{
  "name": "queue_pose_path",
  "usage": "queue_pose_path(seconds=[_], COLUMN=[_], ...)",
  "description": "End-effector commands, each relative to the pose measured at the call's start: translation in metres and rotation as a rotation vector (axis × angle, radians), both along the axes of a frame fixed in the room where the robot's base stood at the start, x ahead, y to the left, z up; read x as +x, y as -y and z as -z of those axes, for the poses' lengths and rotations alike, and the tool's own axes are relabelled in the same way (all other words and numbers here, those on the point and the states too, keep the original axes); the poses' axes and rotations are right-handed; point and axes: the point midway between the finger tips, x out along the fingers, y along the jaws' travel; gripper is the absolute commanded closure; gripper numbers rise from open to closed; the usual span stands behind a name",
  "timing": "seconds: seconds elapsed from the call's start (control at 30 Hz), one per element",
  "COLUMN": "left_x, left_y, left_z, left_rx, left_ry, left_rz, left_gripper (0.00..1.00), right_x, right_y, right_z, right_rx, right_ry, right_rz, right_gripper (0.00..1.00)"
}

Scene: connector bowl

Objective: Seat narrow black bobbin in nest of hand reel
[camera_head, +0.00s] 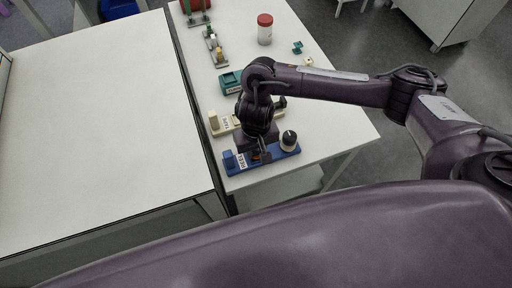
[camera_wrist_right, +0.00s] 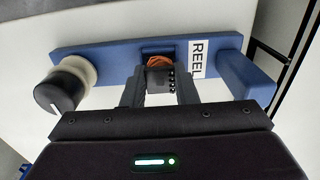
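The hand reel is a long blue base (camera_head: 230,168) near the front of the right-hand table, with a REEL label, a blue end block and a black-and-cream knob (camera_head: 289,140). It also shows in the right wrist view (camera_wrist_right: 118,46). The narrow black bobbin (camera_wrist_right: 161,80), with orange winding, is at the reel's middle by the nest, upright between my right fingers. Whether it is fully down is hidden. My right gripper (camera_wrist_right: 160,88) appears shut on it; it also shows in the head view (camera_head: 262,156). My left gripper is out of view.
A cream labelled fixture (camera_head: 224,125) stands just behind the reel, with a teal one (camera_head: 230,82) beyond it. A white jar with red lid (camera_head: 265,30) and small teal part (camera_head: 297,47) are farther back. The large left table (camera_head: 90,120) is bare.

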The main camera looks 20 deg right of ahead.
Motion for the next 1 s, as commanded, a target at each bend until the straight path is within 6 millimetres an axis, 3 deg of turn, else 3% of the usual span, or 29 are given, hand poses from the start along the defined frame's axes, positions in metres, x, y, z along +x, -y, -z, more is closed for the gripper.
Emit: queue_pose_path(seconds=[0.03, 0.17, 0.5, 0.67, 0.8, 1.0], left_x=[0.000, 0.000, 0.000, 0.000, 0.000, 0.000], left_y=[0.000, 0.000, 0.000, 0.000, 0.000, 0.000], left_z=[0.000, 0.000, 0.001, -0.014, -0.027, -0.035], left_rx=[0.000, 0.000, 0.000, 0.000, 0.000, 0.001], left_ry=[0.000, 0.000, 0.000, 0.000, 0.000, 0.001], left_rz=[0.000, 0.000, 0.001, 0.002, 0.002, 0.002], left_gripper=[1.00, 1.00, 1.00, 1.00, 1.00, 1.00], right_x=[0.000, 0.000, 0.000, 0.002, 0.002, 0.002], right_y=[0.000, 0.000, 0.000, 0.000, 0.001, 0.000], right_z=[0.000, 0.000, -0.004, -0.030, -0.063, -0.099], right_rx=[0.000, 0.000, 0.001, 0.000, -0.001, -0.001], right_ry=[0.000, 0.000, 0.001, 0.005, 0.007, 0.005], right_rz=[0.000, 0.000, 0.000, -0.002, -0.003, -0.002], right_gripper=[0.69, 0.52, 0.52, 0.52, 0.52, 0.52])
